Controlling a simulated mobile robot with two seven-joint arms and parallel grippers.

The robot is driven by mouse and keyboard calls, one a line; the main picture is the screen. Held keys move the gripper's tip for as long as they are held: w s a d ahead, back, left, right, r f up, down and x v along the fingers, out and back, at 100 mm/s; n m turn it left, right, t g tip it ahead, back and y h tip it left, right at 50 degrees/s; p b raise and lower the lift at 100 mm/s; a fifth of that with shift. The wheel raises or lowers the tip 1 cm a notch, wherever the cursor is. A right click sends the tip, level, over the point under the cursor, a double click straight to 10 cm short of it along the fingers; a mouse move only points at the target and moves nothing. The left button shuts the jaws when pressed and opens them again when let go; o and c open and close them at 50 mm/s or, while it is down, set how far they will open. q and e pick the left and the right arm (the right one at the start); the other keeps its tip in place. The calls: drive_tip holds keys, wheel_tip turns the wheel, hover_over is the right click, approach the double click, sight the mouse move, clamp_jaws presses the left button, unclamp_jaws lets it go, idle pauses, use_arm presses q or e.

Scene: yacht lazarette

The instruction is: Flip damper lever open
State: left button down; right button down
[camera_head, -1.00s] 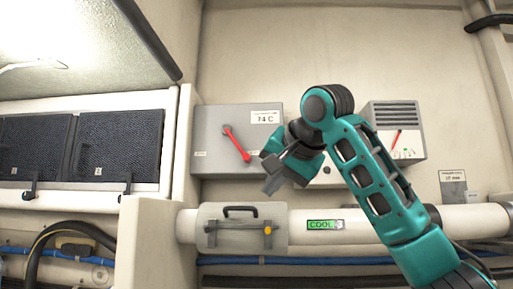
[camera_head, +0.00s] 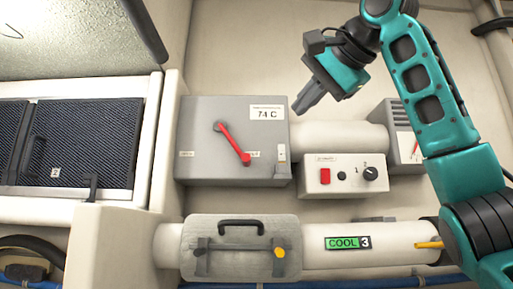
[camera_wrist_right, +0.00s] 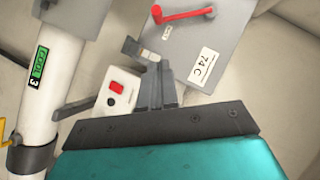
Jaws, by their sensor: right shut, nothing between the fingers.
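A yellow lever (camera_head: 429,245) sticks out at a dark collar on the white duct, partly hidden by my right arm. It also shows at the left edge of the right wrist view (camera_wrist_right: 8,143). A red lever (camera_head: 232,143) on the grey box (camera_head: 200,165) slants down to the right; it shows at the top of the right wrist view (camera_wrist_right: 183,14). The frames do not make clear which is the damper lever. My right gripper (camera_head: 306,103) is shut and empty, up and right of the grey box, apart from both levers. My left gripper is not in view.
A white control box (camera_head: 345,187) has a red switch and a black knob. The duct (camera_head: 400,240) carries a green COOL 3 label (camera_head: 348,242) and a hatch with a black handle (camera_head: 240,226). A gauge box (camera_head: 408,150) is partly behind my arm. The upper wall is clear.

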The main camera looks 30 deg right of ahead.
drive_tip(key=a+f+p+x, duration=0.1)
drive_tip(key=a+x, duration=0.1)
drive_tip(key=x, duration=1.1)
drive_tip(key=shift+s+f+p, duration=0.2)
drive_tip(key=shift+s+p, duration=0.15)
drive_tip(key=shift+a, duration=0.15)
